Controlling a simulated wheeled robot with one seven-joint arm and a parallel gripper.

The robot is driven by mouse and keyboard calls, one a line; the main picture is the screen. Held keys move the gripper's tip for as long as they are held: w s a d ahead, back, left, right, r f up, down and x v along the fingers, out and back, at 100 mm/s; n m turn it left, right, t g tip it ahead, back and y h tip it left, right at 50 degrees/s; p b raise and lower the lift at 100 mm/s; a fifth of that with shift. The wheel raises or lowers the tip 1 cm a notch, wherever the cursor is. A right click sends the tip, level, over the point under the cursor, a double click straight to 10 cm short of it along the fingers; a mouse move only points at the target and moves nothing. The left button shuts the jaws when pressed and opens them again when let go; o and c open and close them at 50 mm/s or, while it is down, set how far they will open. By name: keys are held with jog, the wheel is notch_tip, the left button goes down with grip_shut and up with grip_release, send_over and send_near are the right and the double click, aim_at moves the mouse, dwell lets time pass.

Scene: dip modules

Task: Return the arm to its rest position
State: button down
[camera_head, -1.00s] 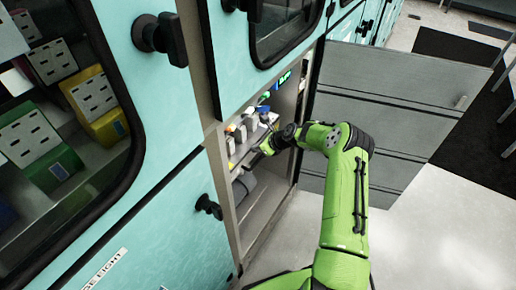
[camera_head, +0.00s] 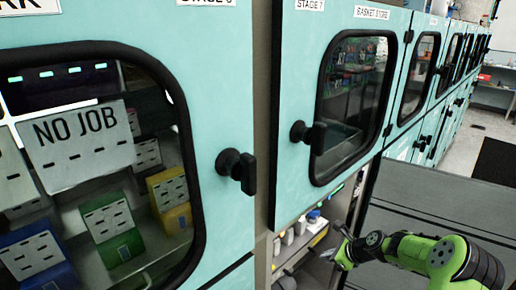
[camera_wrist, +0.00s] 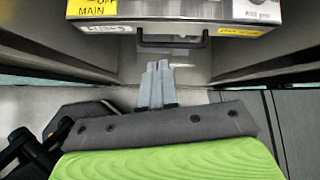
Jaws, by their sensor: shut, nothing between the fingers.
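My green arm (camera_head: 410,250) reaches in from the lower right of the head view. My gripper (camera_head: 335,246) is small there, beside the open lower compartment. In the wrist view the grey fingers of my gripper (camera_wrist: 157,70) are together with nothing between them. They point toward a metal unit (camera_wrist: 190,15) with a black handle (camera_wrist: 172,41) and yellow labels. The fingertips appear apart from the unit.
The open compartment (camera_head: 290,262) holds small white and grey items. A grey open door panel (camera_head: 410,205) stands right of it, close to my arm. Teal cabinet doors with black knobs (camera_head: 308,135) line the left and middle.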

jog(key=s+a+r+n+g+h, duration=0.1)
jog(key=s+a+r+n, duration=0.25)
jog(key=r+n, duration=0.2)
jog(key=s+a+r+n+h, duration=0.25)
jog(key=s+r+n, duration=0.2)
jog(key=r, duration=0.25)
jog(key=s+a+r+n+g+h, duration=0.1)
jog(key=s+a+r+n, duration=0.3)
jog(key=s+r+n, duration=0.15)
jog(key=s+a+r+n+t, duration=0.1)
jog(key=s+r+n, duration=0.3)
jog(key=s, duration=0.7)
jog(key=s+a+r+n+t, duration=0.1)
jog(key=s+r+n, duration=0.2)
jog(key=s+n, duration=0.55)
notch_tip(320, 180, up, 7)
jog(key=s+m+p, duration=0.1)
jog(key=m+p, duration=0.1)
jog(key=p, duration=0.4)
jog(key=shift+s+f+g+h+p, duration=0.2)
jog(key=shift+s+g+h+p, duration=0.1)
jog(key=shift+h, duration=0.05)
jog(key=shift+a, duration=0.1)
